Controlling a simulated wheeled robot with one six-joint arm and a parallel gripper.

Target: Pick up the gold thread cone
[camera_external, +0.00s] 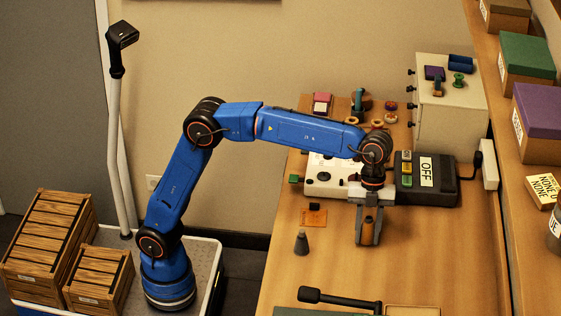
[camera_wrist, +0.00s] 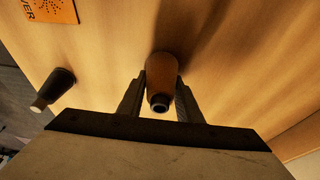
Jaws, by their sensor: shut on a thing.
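The gold thread cone (camera_wrist: 161,74) is brownish-gold and tapered, with a dark hole at its narrow end. My gripper (camera_wrist: 159,104) is shut on it, one finger on each side in the wrist view. In the external view the cone (camera_external: 368,222) shows as an orange-brown strip between the fingers of my gripper (camera_external: 368,236), which point down at the wooden table (camera_external: 450,265). I cannot tell whether the cone's base touches the table. A dark grey cone (camera_external: 301,244) stands to the left, apart from my gripper; it also shows in the wrist view (camera_wrist: 54,88).
An orange card (camera_external: 313,217) lies left of my gripper. Behind it are a white machine (camera_external: 325,188) and a black box marked OFF (camera_external: 433,180). A black-handled tool (camera_external: 340,300) lies at the front. A shelf with boxes (camera_external: 527,58) runs along the right. Table right of my gripper is clear.

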